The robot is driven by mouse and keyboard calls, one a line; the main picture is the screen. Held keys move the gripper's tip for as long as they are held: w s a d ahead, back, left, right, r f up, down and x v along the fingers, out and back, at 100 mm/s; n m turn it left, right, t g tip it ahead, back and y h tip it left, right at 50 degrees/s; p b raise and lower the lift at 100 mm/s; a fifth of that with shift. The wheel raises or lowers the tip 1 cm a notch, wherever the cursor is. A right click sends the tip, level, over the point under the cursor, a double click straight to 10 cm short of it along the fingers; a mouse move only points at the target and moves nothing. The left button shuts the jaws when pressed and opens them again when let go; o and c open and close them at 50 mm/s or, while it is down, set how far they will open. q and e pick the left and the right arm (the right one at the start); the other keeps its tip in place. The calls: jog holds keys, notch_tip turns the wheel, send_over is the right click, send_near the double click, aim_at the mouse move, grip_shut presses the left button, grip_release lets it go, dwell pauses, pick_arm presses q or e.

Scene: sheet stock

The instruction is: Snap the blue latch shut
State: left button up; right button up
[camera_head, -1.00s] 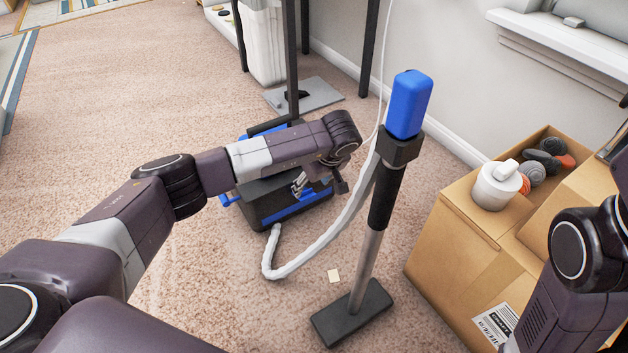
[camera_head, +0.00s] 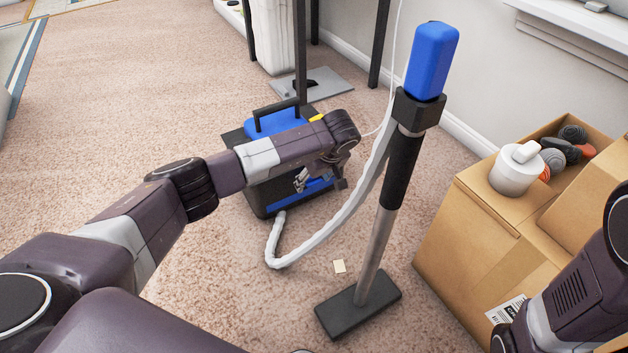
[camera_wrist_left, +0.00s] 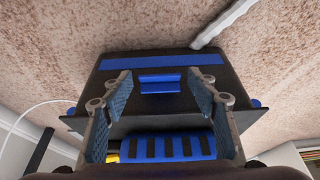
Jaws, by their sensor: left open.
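A black and blue machine (camera_head: 258,192) with a handle on its blue top stands on the carpet. My left gripper (camera_head: 322,180) is at its front side, partly hidden by my own arm. In the left wrist view the blue latch (camera_wrist_left: 160,83) is a small block on the machine's dark face, below a long blue strip. The left gripper's two fingers (camera_wrist_left: 159,88) are open, one on each side of the latch, with nothing visibly held. I cannot tell whether they touch the machine. My right gripper is out of view.
A pale hose (camera_head: 325,247) runs from the machine to an upright blue-topped wand (camera_head: 430,65) on a black foot. Cardboard boxes (camera_head: 470,235) with a white canister (camera_head: 516,170) stand at right. Carpet (camera_head: 110,120) is clear at left.

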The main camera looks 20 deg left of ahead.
pick_arm(q)
jog(key=c, duration=1.2)
jog(key=shift+o, duration=0.2)
jog(key=shift+r, duration=0.1)
jog(key=shift+a, duration=0.1)
jog(key=shift+w+r+h+p, duration=0.1)
jog(key=shift+r+h+p, duration=0.1)
jog(key=shift+h+p, duration=0.1)
jog(key=shift+w+a+r+g+h, duration=0.2)
jog(key=shift+a+r+g+h, duration=0.05)
jog(key=shift+g+h, duration=0.3)
jog(key=shift+c, duration=0.2)
jog(key=shift+w+a+g+h, duration=0.2)
jog(key=shift+g+h, duration=0.25)
jog(key=g+h+b, duration=0.1)
jog(key=b, duration=0.2)
jog(key=shift+w+a+r, duration=0.15)
jog(key=shift+a, duration=0.05)
jog(key=h+b, duration=0.1)
jog(key=b, duration=0.2)
jog(key=g+b, duration=0.1)
jog(key=b, duration=0.2)
jog(key=shift+w+a+r+h+b, duration=0.25)
jog(key=shift+a+h+b, duration=0.05)
jog(key=shift+a+h, duration=0.1)
jog(key=shift+r+b, duration=0.2)
jog(key=shift+b, duration=0.55)
